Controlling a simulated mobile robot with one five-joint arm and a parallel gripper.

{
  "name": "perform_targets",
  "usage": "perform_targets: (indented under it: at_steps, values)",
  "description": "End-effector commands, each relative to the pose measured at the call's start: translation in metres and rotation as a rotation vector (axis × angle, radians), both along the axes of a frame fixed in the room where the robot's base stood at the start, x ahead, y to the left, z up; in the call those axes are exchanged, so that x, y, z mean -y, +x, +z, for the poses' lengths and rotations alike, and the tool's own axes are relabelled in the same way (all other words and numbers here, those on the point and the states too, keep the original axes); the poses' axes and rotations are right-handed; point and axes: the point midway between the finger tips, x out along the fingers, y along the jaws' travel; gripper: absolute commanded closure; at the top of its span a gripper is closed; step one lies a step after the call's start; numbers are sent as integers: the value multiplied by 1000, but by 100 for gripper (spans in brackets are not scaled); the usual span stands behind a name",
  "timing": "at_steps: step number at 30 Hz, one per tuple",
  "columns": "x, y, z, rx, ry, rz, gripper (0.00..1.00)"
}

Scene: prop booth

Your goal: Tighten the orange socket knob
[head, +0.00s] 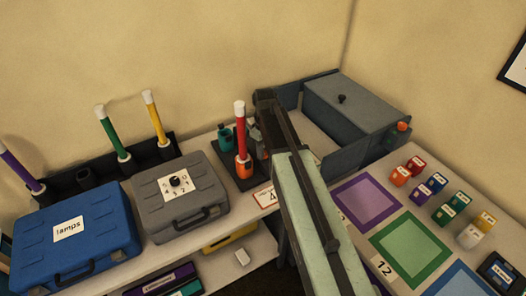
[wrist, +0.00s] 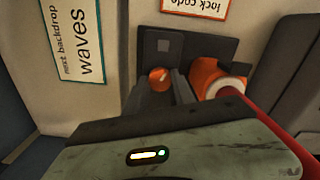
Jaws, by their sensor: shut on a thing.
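The orange socket (head: 243,170) stands on a dark base plate (head: 230,181), with a red tube (head: 240,128) with a white tip upright in it. In the wrist view the socket (wrist: 208,76) is at the upper right, the red tube running out to the lower right. The small round orange knob (wrist: 159,78) beside it shows between the fingertips of my gripper (wrist: 166,88). The gripper is shut on the knob. In the head view the knob is hidden and my arm reaches in just right of the socket.
A teal socket (head: 225,138) stands close behind the orange one. A grey case (head: 198,208) and a blue lamps case (head: 75,245) are left. A grey box (head: 350,112) is right behind my arm. Several small coloured blocks (head: 437,183) stand at right.

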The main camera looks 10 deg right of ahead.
Motion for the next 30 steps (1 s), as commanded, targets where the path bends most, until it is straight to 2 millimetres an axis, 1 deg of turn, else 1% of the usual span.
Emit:
perform_targets:
  at_steps: [1, 24, 30]
  values:
    - [0, -3, 0, -7, 0, -42, 100]
    - [0, -3, -1, -7, -4, -770, 100]
    - [0, -3, -1, -8, -4, -937, 100]
